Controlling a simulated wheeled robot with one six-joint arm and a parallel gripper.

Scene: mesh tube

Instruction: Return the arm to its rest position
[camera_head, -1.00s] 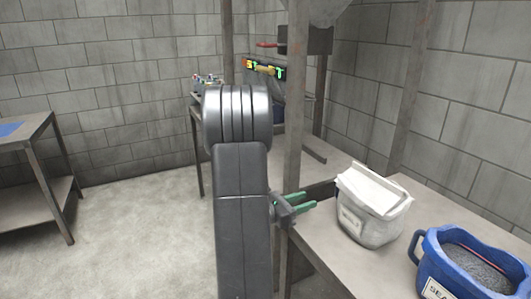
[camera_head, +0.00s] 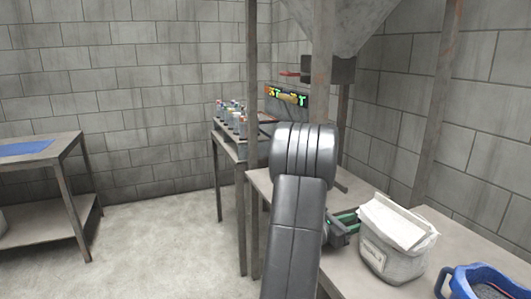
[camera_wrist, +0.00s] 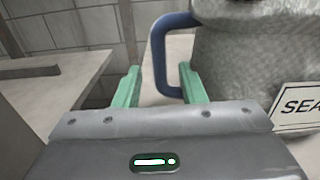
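Nothing is held. Beyond the fingers a blue handle (camera_wrist: 158,50) and a mottled grey surface (camera_wrist: 235,60) show, with a white label reading "SEA" at the right edge. My arm stands in front of the workbench, its links bent at a rounded joint.
A blue tub (camera_head: 478,280) is at lower right. Metal posts (camera_head: 252,150) rise near my arm. A hopper (camera_head: 345,25) hangs above. Floor at left (camera_head: 150,250) is open.

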